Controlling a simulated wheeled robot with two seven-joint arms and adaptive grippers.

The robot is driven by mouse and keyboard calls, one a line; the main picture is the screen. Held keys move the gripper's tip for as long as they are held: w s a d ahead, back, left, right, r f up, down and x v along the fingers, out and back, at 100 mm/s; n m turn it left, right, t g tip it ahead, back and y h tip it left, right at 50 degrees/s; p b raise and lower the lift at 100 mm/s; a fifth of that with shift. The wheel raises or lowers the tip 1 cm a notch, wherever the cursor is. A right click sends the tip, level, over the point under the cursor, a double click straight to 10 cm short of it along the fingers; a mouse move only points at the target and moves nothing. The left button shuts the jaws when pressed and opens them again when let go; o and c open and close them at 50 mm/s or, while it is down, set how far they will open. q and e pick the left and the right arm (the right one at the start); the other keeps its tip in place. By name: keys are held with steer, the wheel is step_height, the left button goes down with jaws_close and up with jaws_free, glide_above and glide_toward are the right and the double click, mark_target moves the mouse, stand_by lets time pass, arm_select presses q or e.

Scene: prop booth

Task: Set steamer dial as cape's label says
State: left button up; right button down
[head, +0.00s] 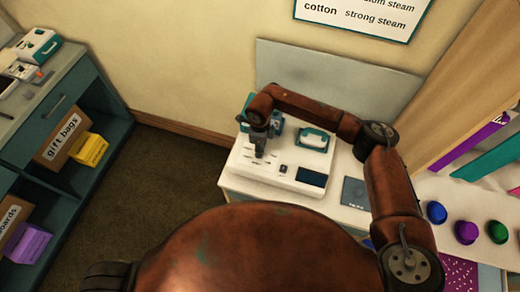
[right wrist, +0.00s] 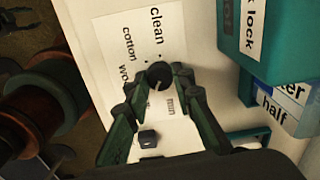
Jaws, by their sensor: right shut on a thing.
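The steamer (head: 262,182) is a white unit with teal parts on a white-topped stand in the head view. My right gripper (head: 259,150) reaches down onto its left part. In the right wrist view, my right gripper (right wrist: 157,85) is closed around the round black dial (right wrist: 158,73). The label plate (right wrist: 120,35) around it reads "clean", "cotton" and a word starting "wo"; another word is partly covered by a finger. A pale mark shows on the dial, but I cannot tell which word it points to. I see no cape label. My left gripper is out of view.
A wall sign (head: 360,18) reads "cotton strong steam", its upper line cut off. A teal handled piece (head: 314,138) sits on the steamer, right of my gripper. A teal tank part (right wrist: 270,40) stands close by.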

steer(key=m, duration=0.5)
steer(key=shift+m, duration=0.3)
steer(key=m, duration=0.6)
stand_by(0.4)
steer(key=c, duration=1.7)
jaws_free()
steer(key=shift+o, duration=0.2)
steer(key=shift+r, duration=0.3)
step_height(320, 180, up, 12)
steer(key=shift+f, duration=0.25)
